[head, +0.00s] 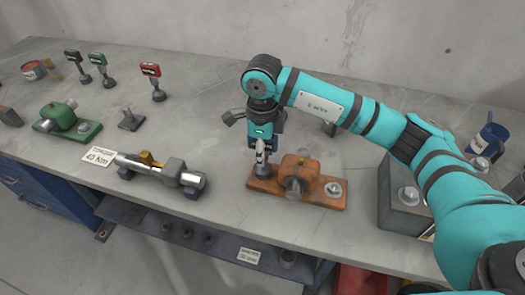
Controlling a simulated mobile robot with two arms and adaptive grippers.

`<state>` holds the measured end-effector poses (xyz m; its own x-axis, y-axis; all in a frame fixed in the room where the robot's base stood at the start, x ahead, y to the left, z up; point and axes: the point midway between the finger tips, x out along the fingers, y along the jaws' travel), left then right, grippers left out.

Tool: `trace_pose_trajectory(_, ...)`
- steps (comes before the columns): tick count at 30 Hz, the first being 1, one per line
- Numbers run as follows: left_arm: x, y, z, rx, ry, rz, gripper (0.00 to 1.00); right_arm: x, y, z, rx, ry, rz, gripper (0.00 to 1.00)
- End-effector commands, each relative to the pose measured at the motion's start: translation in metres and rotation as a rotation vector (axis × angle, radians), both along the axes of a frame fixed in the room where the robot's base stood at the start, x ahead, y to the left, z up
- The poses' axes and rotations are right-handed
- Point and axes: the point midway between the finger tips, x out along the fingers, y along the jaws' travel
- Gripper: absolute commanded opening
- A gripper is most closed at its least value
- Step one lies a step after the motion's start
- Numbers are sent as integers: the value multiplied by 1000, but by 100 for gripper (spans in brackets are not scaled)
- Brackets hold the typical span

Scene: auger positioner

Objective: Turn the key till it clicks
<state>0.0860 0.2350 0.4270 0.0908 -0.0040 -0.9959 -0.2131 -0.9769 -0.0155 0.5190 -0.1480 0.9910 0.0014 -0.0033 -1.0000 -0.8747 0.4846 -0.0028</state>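My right arm comes in from the right, and its gripper (262,150) points down over the left end of an orange fixture (300,174) on an orange base plate. Its fingertips look close together at a short grey upright part (263,168) there. The picture is too small to tell whether they grip it. No key can be made out clearly at the fixture; the gripper may hide one. A grey round knob sticks out at the fixture's front, and a light disc (334,188) sits at the plate's right end. My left gripper is out of view.
Left of the fixture lies a grey cylinder device (160,170) by a "40 Nm" card (99,156). A grey block (400,200) and blue mug (488,138) are right.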

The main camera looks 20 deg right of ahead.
Motion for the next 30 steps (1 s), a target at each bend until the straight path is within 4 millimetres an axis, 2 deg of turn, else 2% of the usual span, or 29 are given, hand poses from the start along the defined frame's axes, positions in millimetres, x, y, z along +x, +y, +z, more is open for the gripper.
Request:
trace_pose_trajectory(3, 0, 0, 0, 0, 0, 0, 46, 0, 0, 1, 1, -2, -23, 0)
trace_pose_trajectory(10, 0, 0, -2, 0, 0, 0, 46, 1, 0, 1, 1, -1, -198, 0)
trace_pose_trajectory(21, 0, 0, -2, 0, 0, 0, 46, 1, 0, 1, 1, -1, -207, 0)
trace_pose_trajectory(27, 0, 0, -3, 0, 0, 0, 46, 1, 0, 1, 1, -2, -374, 0)
trace_pose_trajectory(30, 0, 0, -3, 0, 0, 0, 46, 1, 0, 1, 1, -2, -402, 0)
